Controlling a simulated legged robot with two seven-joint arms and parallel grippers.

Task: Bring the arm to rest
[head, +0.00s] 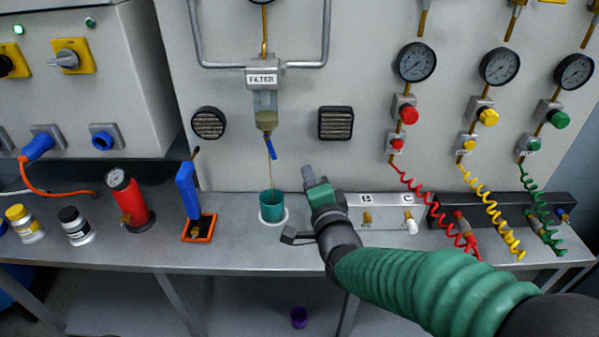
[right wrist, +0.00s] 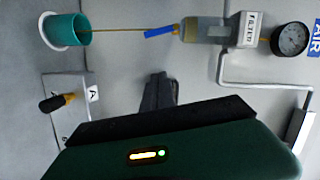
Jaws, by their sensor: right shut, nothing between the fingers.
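My right arm comes in from the lower right of the head view in a ribbed green sleeve. Its gripper (head: 308,173) is shut and empty, held over the bench in front of the wall panel. It is just right of a teal cup (head: 271,207) and apart from it. In the right wrist view my right gripper's dark fingers (right wrist: 157,88) are together, with nothing between them. The teal cup (right wrist: 70,30) shows there at the upper left. My left gripper is not in view.
A filter (head: 265,105) with a blue lever hangs above the cup; a thin brownish line runs between them. A B/C valve block (head: 385,214) stands right of my gripper. Coiled red, yellow and green hoses hang further right. A red cylinder (head: 127,197) and bottles stand left.

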